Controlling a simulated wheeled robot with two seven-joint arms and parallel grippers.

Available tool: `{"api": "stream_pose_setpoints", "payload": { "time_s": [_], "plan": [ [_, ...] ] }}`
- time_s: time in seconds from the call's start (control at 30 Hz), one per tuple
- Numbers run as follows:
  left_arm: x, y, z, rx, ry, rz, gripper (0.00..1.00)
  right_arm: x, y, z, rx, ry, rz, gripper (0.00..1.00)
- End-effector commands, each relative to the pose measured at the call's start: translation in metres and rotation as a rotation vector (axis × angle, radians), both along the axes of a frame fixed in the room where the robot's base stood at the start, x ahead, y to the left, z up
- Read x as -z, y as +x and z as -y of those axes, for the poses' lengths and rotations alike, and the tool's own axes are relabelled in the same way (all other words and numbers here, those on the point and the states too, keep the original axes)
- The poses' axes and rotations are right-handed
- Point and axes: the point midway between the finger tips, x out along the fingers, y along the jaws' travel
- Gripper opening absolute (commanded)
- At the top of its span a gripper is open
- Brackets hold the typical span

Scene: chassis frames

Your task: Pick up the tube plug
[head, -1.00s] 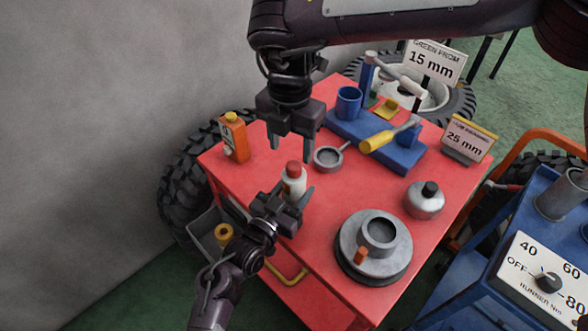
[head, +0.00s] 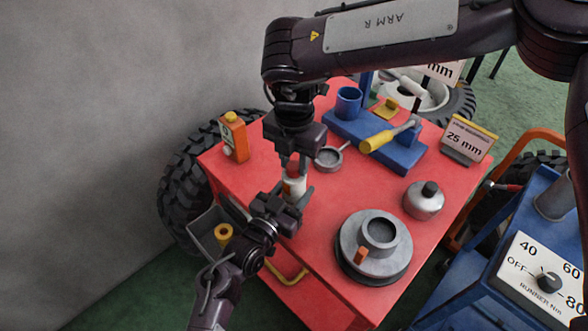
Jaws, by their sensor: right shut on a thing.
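The tube plug is the small red cap (head: 293,169) on top of a white tube (head: 294,188), near the left-hand part of the red cart top. My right gripper (head: 293,166) points down from above and is shut on the plug, which is partly hidden between its fingers. The plug still sits at the tube's mouth; any gap is too small to tell. My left gripper (head: 293,193) reaches in from the lower left, with its fingers spread on either side of the tube's body. They look open, with a little room beside the tube.
On the red cart top (head: 330,215) stand an orange bottle (head: 235,137), a small grey round pan (head: 328,158), a grey flanged hub (head: 375,262), a silver can (head: 424,202) and a blue tool rack (head: 375,140). A blue cart (head: 500,290) is at the right.

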Motion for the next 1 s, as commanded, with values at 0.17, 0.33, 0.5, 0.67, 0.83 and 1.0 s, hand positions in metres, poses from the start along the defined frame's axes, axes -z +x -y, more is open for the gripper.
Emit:
{"api": "stream_pose_setpoints", "payload": {
  "time_s": [0.17,0.33,0.5,0.67,0.83,1.0],
  "plan": [
    [0.001,0.0,0.0,0.0,0.001,-0.002,0.19,0.0,0.0,0.0,0.0,0.0,0.0,0.07],
    [0.001,0.0,0.0,0.0,0.001,-0.002,0.19,-0.004,0.001,0.0,0.0,0.001,0.002,0.07],
    [0.001,0.0,0.0,0.0,0.001,-0.002,0.19,-0.03,0.001,0.0,0.002,0.003,0.004,0.07],
    [0.001,0.0,0.0,0.0,0.0,-0.002,0.19,-0.063,0.001,-0.001,0.001,0.003,0.004,0.07],
    [0.001,0.0,0.0,0.0,0.001,-0.002,0.19,-0.089,0.001,-0.001,0.0,0.002,0.003,0.07],
    [0.001,0.0,0.0,0.0,0.001,-0.002,0.19,-0.1,0.0,0.0,0.0,0.001,0.0,0.07]
  ]
}}
